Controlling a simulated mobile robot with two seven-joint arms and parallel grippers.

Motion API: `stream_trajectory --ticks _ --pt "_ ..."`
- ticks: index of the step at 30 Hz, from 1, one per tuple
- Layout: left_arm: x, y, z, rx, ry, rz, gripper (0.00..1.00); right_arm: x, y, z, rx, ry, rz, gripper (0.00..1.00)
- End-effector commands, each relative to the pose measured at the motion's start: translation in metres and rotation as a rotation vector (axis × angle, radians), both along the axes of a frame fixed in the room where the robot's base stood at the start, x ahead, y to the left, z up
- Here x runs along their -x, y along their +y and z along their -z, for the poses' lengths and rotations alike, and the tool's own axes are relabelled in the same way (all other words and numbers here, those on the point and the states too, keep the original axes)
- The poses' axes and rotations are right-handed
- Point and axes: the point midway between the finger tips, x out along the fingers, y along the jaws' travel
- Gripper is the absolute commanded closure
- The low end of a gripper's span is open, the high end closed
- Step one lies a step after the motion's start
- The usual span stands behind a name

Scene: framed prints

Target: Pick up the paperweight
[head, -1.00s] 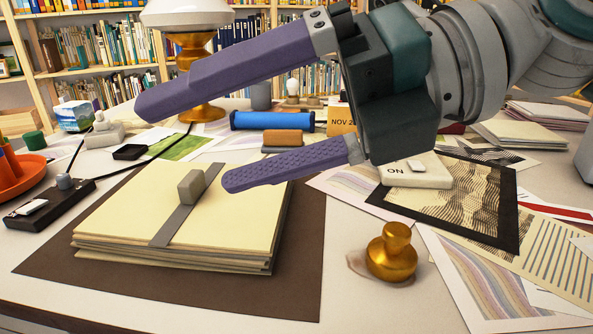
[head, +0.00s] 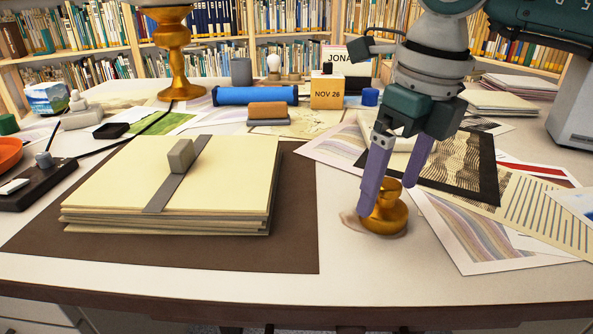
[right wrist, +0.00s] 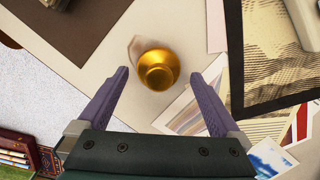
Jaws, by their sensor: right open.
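The paperweight is a golden, knobbed piece (head: 384,215) standing upright on the table, right of the dark brown mat. My right gripper (head: 387,198) is open and points down at it, with purple fingers at its upper part. In the right wrist view the paperweight (right wrist: 158,69) lies ahead of the gap between the open fingertips (right wrist: 160,78), one finger to each side. I cannot tell whether a finger touches it. My left gripper is not in view.
A stack of cream paper (head: 110,180) with a grey strap and block lies on the brown mat (head: 295,250). Striped prints (head: 465,235) and a black-framed print (head: 485,180) lie right of the paperweight. The table front (head: 400,275) is clear.

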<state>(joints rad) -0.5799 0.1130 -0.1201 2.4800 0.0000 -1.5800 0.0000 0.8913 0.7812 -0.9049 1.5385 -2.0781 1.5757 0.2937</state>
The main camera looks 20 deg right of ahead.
Motion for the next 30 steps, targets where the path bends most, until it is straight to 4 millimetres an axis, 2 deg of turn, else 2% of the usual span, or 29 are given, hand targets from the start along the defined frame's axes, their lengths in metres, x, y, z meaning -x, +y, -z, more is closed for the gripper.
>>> stream_trajectory --ticks 1,4,13,30 --pt "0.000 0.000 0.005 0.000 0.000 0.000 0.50 -0.001 0.002 0.012 -0.003 0.002 0.000 0.00" --pt "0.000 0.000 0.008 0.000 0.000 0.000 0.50 -0.002 0.002 0.024 -0.002 0.001 -0.001 0.00" --pt "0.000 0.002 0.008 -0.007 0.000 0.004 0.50 -0.003 0.002 0.028 -0.002 -0.001 -0.001 0.00" --pt "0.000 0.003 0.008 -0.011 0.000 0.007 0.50 -0.004 0.002 0.027 -0.002 -0.001 -0.001 0.64"
